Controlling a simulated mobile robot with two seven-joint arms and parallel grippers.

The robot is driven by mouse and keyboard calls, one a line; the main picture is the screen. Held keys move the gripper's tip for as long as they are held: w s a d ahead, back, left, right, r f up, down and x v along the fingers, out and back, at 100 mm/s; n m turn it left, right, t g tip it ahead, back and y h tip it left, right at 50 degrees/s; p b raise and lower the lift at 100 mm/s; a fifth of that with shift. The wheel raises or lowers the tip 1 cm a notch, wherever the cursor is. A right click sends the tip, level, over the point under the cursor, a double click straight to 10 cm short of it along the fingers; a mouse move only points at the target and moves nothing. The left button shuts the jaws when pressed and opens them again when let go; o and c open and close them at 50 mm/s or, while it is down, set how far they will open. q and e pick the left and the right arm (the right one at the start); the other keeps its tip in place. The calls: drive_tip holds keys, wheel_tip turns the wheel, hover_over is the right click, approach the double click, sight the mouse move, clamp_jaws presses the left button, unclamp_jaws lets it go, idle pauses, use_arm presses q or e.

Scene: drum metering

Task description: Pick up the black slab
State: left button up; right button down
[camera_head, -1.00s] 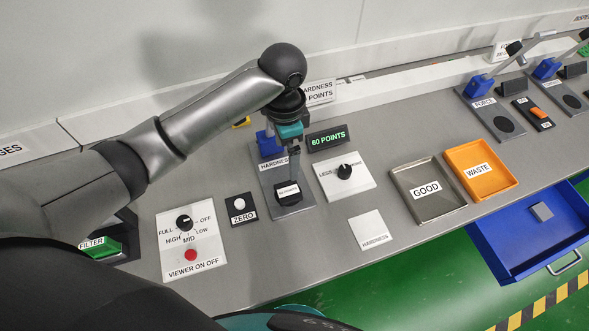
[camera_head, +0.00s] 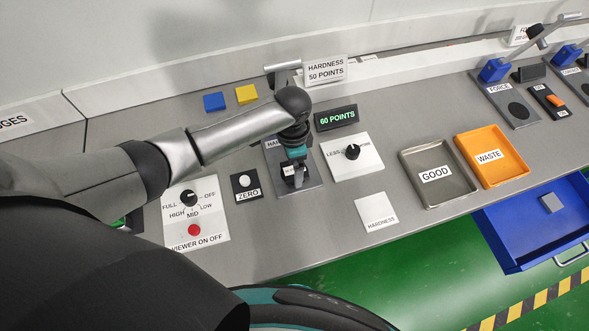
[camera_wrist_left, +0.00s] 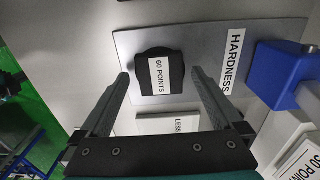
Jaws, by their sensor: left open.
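The black slab (camera_wrist_left: 177,74) is a dark block with a white "60 POINTS" label. In the left wrist view it lies on the grey plate (camera_wrist_left: 206,42) marked HARDNESS. My left gripper (camera_wrist_left: 159,76) is open, with its fingertips pointing at the slab, one toward each side. I cannot tell whether the fingers touch it. In the head view my left gripper (camera_head: 295,177) is over the hardness plate (camera_head: 311,185) and hides most of the slab. My right gripper is not in view.
A lit "60 POINTS" display (camera_head: 336,118) and a white dial panel (camera_head: 368,160) stand close to the right. A blue block (camera_wrist_left: 275,73) rises beside the slab. The GOOD tray (camera_head: 458,197) and orange WASTE tray (camera_head: 520,176) are further right.

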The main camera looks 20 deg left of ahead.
use_arm(q)
drive_tip(key=shift+f, duration=0.6)
drive_tip(key=c, duration=1.3)
